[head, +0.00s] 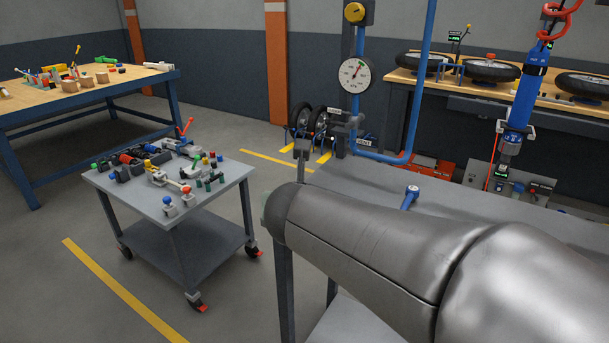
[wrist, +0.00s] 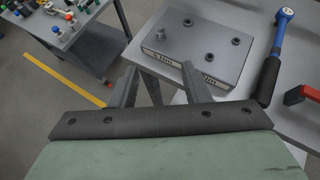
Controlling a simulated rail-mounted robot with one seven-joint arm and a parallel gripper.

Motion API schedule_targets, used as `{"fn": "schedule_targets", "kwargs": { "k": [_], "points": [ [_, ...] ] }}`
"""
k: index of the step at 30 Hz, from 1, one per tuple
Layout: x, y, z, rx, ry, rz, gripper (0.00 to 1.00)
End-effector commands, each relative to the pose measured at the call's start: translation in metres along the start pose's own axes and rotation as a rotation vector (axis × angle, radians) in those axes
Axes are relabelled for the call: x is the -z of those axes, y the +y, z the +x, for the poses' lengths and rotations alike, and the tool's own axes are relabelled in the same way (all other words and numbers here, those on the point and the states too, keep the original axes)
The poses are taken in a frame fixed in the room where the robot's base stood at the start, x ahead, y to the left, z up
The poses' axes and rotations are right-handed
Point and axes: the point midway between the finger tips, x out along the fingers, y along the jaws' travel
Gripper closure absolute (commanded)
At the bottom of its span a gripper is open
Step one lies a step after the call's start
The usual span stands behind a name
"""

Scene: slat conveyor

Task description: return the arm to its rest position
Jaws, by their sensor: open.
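My gripper (wrist: 159,72) shows in the wrist view with its two fingers apart and nothing between them. It is above the front edge of a grey workbench, near a grey block with several dark bolt holes (wrist: 205,45). I cannot tell the exact height above the bench. In the head view my arm fills the lower right and hides the gripper and the block.
A blue-and-black wrench (wrist: 270,75) and a red-handled tool (wrist: 298,95) lie right of the block. A wheeled cart (head: 225,180) with small parts stands left. A blue pipe with a gauge (head: 354,75) and a hanging blue tool (head: 522,95) rise over the grey workbench (head: 350,185).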

Motion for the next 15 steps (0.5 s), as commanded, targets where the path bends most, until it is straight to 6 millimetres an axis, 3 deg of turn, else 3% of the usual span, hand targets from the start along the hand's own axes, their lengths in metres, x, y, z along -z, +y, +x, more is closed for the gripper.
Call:
{"fn": "schedule_targets", "kwargs": {
  "k": [5,9,11,15],
  "points": [
    [-0.017,-0.004,-0.005,-0.048,-0.066,-0.24,0.57],
    [-0.027,-0.005,-0.018,-0.16,-0.158,-0.773,0.57],
    [-0.019,-0.006,-0.025,-0.227,-0.182,-1.048,0.57],
    [0.027,-0.02,-0.047,-0.438,-0.185,-1.668,0.57]
  ]
}}
